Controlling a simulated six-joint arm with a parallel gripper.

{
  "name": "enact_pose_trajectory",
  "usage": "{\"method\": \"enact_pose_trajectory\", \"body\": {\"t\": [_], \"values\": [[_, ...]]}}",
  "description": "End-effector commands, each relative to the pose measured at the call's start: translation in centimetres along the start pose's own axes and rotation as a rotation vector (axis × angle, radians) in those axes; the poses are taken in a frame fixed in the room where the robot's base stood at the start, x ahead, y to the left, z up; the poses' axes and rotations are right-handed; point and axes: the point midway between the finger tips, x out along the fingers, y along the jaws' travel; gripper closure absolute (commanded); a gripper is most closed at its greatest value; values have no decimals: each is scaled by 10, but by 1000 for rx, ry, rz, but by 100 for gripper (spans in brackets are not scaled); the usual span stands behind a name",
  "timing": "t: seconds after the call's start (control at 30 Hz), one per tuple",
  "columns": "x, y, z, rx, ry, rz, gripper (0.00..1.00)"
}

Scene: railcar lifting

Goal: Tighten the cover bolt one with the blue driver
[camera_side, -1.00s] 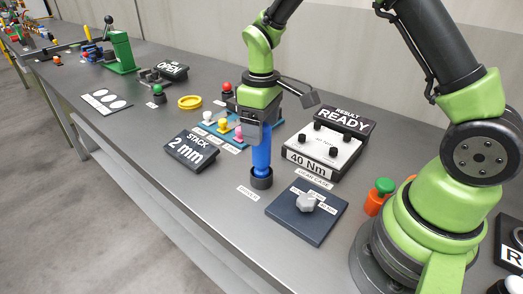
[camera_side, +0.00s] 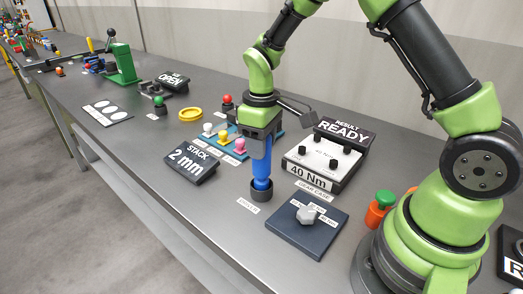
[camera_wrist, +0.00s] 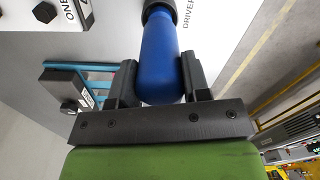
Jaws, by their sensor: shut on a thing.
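The blue driver (camera_side: 262,170) stands upright with its lower end at a dark round holder (camera_side: 261,192). My gripper (camera_side: 261,148) is shut on the driver's upper part from above. In the wrist view the blue driver (camera_wrist: 160,55) sits between the two dark fingers of my gripper (camera_wrist: 158,82). The white gear case (camera_side: 304,163) stands to the right of and behind the driver, with several black bolts (camera_side: 308,141) on top.
A dark pad with a grey hex piece (camera_side: 308,214) lies right of the holder. The STACK 2 mm sign (camera_side: 190,161) is to the left. A blue plate with coloured knobs (camera_side: 225,138) is behind, close to my gripper. A READY sign (camera_side: 343,133) stands behind the gear case.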

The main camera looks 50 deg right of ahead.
Motion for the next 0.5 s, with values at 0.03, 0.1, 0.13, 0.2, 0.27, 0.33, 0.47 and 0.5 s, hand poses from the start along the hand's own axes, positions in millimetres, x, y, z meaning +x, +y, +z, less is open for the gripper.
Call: {"method": "enact_pose_trajectory", "body": {"t": [0.03,0.1,0.13,0.2,0.27,0.33,0.47,0.5], "values": [[-8,0,-1,0,6,2,81],[-21,0,-1,1,8,3,81],[-27,0,-1,0,9,3,81],[-42,0,-1,0,10,4,81],[-55,0,-1,0,9,3,81],[-67,0,-1,1,8,4,81],[-86,5,0,2,6,4,81],[-90,11,1,5,5,3,81]]}}
